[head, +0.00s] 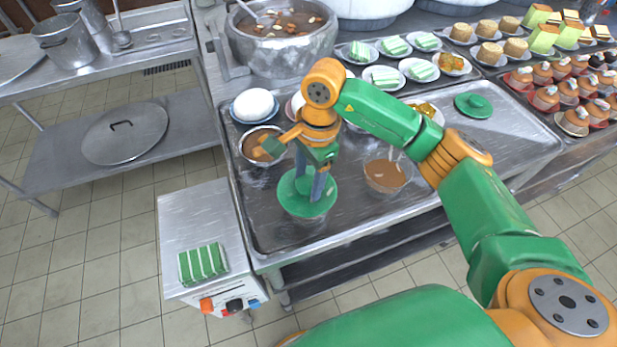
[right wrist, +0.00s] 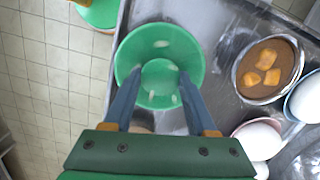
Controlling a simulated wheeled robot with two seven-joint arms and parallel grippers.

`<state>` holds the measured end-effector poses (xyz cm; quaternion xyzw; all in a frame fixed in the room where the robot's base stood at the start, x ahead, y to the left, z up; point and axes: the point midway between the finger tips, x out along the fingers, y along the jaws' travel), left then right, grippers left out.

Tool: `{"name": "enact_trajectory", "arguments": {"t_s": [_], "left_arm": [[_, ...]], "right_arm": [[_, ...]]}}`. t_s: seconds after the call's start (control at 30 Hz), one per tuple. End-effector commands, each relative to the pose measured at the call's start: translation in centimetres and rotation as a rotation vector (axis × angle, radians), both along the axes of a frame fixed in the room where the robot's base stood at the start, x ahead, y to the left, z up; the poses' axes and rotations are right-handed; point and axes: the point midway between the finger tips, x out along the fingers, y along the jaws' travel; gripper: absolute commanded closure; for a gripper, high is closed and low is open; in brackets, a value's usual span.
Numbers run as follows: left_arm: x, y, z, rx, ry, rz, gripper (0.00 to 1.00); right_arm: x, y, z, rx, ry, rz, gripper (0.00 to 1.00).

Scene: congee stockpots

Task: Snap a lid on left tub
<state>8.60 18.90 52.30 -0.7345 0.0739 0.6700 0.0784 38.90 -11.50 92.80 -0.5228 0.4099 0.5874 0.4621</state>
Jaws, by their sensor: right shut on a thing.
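My right gripper (head: 311,186) points down, shut on the knob of a green round lid (head: 293,206). In the right wrist view the two blue fingers (right wrist: 159,84) flank the raised centre of the lid (right wrist: 132,55). The lid looks roughly level at the left front of the steel counter. The left tub beneath it is mostly hidden, so I cannot tell whether the lid is seated. A clear tub of brown congee (head: 386,176) stands uncovered to the right. A second green lid (head: 473,106) lies farther right. My left gripper is out of view.
A bowl of brown food (head: 260,148) and a white bun (head: 254,103) stand just behind the lid. A large stockpot (head: 280,45) and plated cakes (head: 387,78) are farther back. The counter's front right is clear. A green striped cloth (head: 203,263) lies on the left side unit.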

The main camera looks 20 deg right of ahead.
Motion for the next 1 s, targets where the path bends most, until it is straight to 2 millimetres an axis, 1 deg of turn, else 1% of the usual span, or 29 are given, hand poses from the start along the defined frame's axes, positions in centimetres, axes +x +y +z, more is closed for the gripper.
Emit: {"name": "enact_trajectory", "arguments": {"t_s": [0.43, 0.7, 1.0], "left_arm": [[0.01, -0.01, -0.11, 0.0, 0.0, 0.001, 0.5], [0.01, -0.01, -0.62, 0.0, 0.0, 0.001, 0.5], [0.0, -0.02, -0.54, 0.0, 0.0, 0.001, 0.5]], "right_arm": [[0.0, 0.0, -0.04, 0.0, 0.0, 0.0, 0.95], [0.01, 0.01, -0.16, 0.0, -0.001, 0.0, 0.95], [0.0, 0.01, -0.08, 0.0, 0.0, 0.0, 0.95]]}}
